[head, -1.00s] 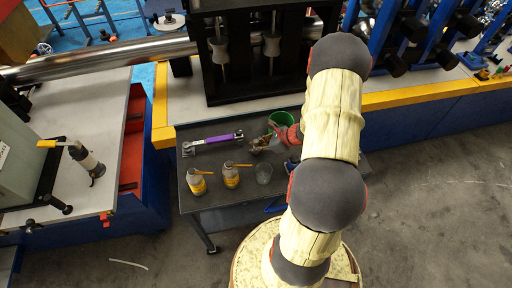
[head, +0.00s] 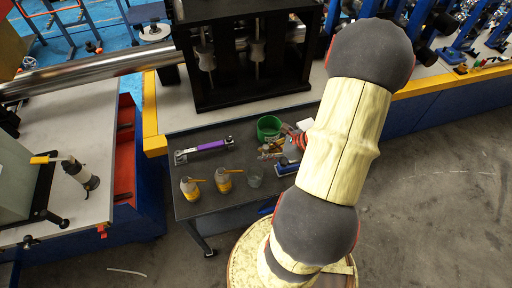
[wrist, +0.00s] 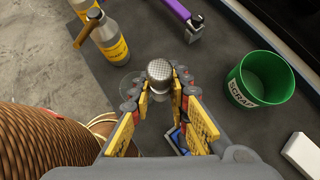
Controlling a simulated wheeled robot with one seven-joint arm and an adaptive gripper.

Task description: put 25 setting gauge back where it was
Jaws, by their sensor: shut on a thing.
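My gripper (wrist: 157,92) is shut on a silvery metal cylinder with a knurled, rounded end (wrist: 159,70), seen in the wrist view. I take it for the 25 setting gauge; no marking on it is readable. The gripper holds it above the dark cart top, beside the green scrap bin (wrist: 262,78). In the head view my arm covers part of the gripper, and the gauge cannot be made out clearly. A blue item (wrist: 178,139) shows partly below the fingers; it also shows in the head view (head: 287,166).
On the dark cart (head: 205,212) stand two yellow-labelled bottles (head: 190,189) and a clear glass (head: 254,177). A purple-handled tool (head: 212,146) lies behind them. The green bin (head: 268,127) and small brass-coloured parts (head: 268,151) are to the right. A white block (wrist: 304,154) lies near the bin.

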